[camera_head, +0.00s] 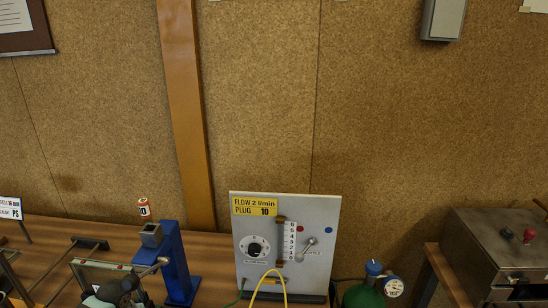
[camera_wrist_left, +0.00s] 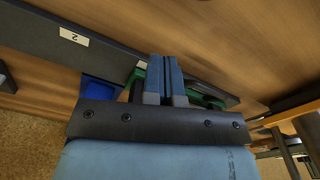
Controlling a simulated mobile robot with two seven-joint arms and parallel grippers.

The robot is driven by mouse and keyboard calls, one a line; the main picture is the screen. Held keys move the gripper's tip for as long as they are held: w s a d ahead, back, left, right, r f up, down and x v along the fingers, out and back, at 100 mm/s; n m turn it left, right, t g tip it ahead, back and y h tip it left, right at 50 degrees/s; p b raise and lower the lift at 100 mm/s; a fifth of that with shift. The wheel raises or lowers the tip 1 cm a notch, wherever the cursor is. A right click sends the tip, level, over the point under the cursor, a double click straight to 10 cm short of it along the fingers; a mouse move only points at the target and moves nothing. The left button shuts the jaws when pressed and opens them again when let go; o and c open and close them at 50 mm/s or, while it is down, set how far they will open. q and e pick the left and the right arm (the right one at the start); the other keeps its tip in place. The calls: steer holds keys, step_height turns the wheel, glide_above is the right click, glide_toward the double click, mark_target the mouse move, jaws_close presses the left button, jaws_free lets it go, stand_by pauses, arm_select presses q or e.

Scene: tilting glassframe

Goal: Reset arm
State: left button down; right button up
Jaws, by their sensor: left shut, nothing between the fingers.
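My left gripper (camera_wrist_left: 165,64) shows in the left wrist view with its two blue-grey fingers side by side, shut and empty. A dark bar with a label "2" (camera_wrist_left: 74,38) runs past the fingers over a wooden surface. A green part (camera_wrist_left: 203,100) shows just behind and beside the fingers; I cannot tell whether they touch it. In the head view a metal-edged glass frame (camera_head: 90,264) stands at the lower left, partly hidden by a dark rounded part that I cannot identify for sure. My right gripper is in neither view.
A white flow panel (camera_head: 325,215) with dial and yellow hose (camera_head: 284,285) stands mid-bench. A green cylinder (camera_head: 362,296) and a metal box (camera_head: 490,250) are at right.

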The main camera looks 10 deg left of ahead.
arm_select(q)
steer(key=s+d, duration=0.1)
steer(key=d, duration=0.1)
steer(key=s+d+m, duration=0.1)
steer(key=s+d, duration=0.1)
steer(key=s+d+m, duration=0.1)
steer(key=d, duration=0.1)
steer(key=shift+s+f, duration=0.35)
steer(key=s+d+r+m+t, duration=0.2)
steer(key=s+d+r, duration=0.4)
steer(key=s, duration=0.3)
steer(key=s+d+r+m+t, duration=0.1)
steer(key=s+d+r+m, duration=0.2)
steer(key=s+d+r, duration=0.45)
steer(key=w+d+f+t+h, duration=0.1)
steer(key=w+d+f+t, duration=0.1)
steer(key=f, duration=0.6)
steer(key=w+d+f+t+h, duration=0.1)
steer(key=w+d+f+t, duration=0.1)
steer(key=f+t, duration=0.3)
step_height(320, 180, down, 4)
steer(key=shift+w+r+t+h, duration=0.2)
steer(key=shift+t+h, duration=0.1)
steer(key=shift+h, duration=0.1)
steer(key=shift+a, duration=0.15)
